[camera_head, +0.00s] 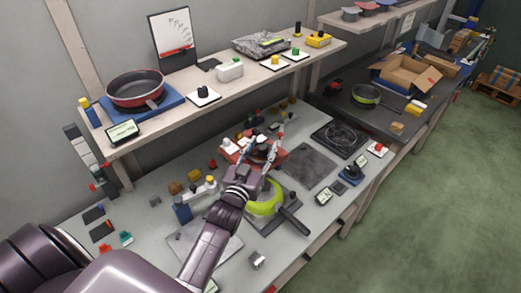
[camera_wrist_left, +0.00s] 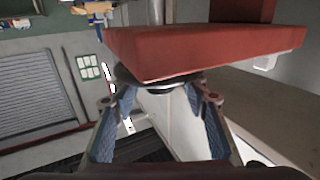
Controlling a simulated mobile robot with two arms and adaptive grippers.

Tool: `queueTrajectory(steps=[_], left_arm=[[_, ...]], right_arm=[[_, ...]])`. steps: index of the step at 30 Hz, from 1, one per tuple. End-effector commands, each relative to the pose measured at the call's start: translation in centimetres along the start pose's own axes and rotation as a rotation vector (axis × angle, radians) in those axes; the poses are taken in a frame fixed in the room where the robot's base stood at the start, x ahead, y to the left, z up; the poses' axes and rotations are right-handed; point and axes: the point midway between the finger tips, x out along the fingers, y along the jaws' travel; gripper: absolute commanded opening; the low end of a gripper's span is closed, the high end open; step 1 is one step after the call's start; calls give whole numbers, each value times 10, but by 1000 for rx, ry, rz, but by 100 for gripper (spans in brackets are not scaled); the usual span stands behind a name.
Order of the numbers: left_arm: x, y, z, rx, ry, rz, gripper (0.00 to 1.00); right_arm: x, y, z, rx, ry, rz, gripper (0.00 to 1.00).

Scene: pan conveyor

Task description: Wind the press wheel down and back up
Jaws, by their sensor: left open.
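The red press (camera_head: 278,157) stands at the back of the lower bench, partly hidden by my left gripper. My left gripper (camera_head: 264,142) is at the press with its fingers apart. In the left wrist view, a red block of the press (camera_wrist_left: 200,48) fills the top, with a dark round disc (camera_wrist_left: 155,82) under it, probably the wheel. The open fingers (camera_wrist_left: 158,95) stand on either side of this disc; I cannot tell whether they touch it. The far side of the wheel is hidden. My right gripper is not in view.
A shelf (camera_head: 225,92) with a red pan (camera_head: 136,90) runs above the bench. A dark flat plate (camera_head: 311,166) and a black fan-like unit (camera_head: 340,137) lie to the right.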

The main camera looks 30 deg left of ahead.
Motion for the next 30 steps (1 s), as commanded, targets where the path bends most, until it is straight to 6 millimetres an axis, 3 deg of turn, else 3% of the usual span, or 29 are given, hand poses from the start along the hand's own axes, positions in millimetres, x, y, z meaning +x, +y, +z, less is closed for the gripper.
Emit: queueTrajectory(steps=[5, 19, 24, 30], left_arm=[[-15, 0, 2, 0, -3, 0, 41], [-101, 0, 1, 0, -2, 0, 41], [-116, 0, 0, 0, 0, 0, 41], [-120, 0, 0, -1, 1, 0, 41]], right_arm=[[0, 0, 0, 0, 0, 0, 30], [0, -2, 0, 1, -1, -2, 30], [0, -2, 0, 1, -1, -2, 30], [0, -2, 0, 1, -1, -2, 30]])
